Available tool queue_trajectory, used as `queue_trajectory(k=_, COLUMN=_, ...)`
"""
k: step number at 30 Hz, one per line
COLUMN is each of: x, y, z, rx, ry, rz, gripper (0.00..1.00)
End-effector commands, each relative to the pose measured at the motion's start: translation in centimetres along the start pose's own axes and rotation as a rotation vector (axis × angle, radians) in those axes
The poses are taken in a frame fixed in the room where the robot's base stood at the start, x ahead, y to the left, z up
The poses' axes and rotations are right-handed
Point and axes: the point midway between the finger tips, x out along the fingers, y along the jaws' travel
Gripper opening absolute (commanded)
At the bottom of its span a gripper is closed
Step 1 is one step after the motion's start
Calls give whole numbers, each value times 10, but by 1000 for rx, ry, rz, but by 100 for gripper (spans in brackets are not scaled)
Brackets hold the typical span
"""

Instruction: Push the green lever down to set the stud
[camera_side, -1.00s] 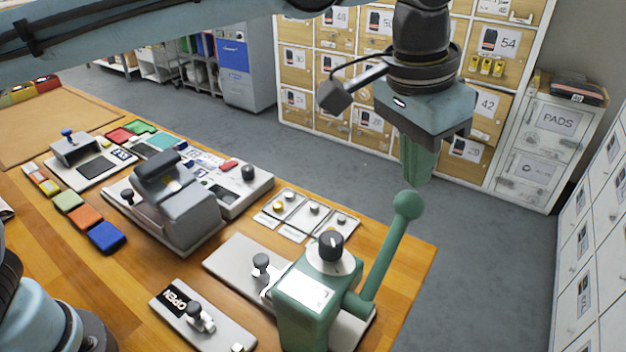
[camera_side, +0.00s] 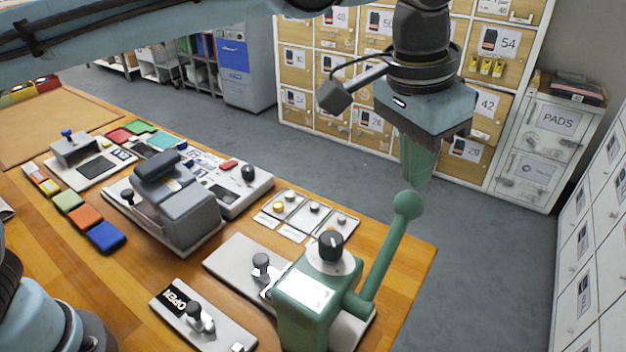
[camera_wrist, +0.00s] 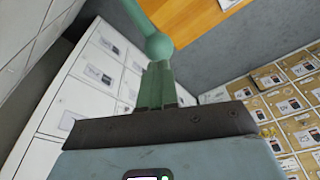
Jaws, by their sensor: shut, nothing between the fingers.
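The green lever (camera_side: 385,250) stands raised from the right side of the green press (camera_side: 308,300), tilted up and to the right, with a round ball knob (camera_side: 408,203) at its top. My gripper (camera_side: 416,184) is shut and empty, its fingers pointing down just above the knob. In the wrist view the shut fingertips (camera_wrist: 159,66) lie close to the knob (camera_wrist: 159,46); I cannot tell whether they touch it. The press has a black dial on top and stands on a pale base plate (camera_side: 234,262). The stud is not clearly visible.
A plate marked OPEN (camera_side: 204,316) with a small lever lies left of the press. A grey machine (camera_side: 180,205) and coloured blocks (camera_side: 105,237) stand farther left on the wooden bench. The bench edge is just right of the lever, with open floor beyond.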

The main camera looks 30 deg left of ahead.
Motion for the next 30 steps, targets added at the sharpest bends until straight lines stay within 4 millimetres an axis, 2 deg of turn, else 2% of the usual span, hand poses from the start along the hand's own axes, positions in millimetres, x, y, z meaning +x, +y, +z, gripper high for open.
queue_trajectory(k=30, x=16, y=0, z=3, rx=0, ry=0, rz=0, gripper=0)
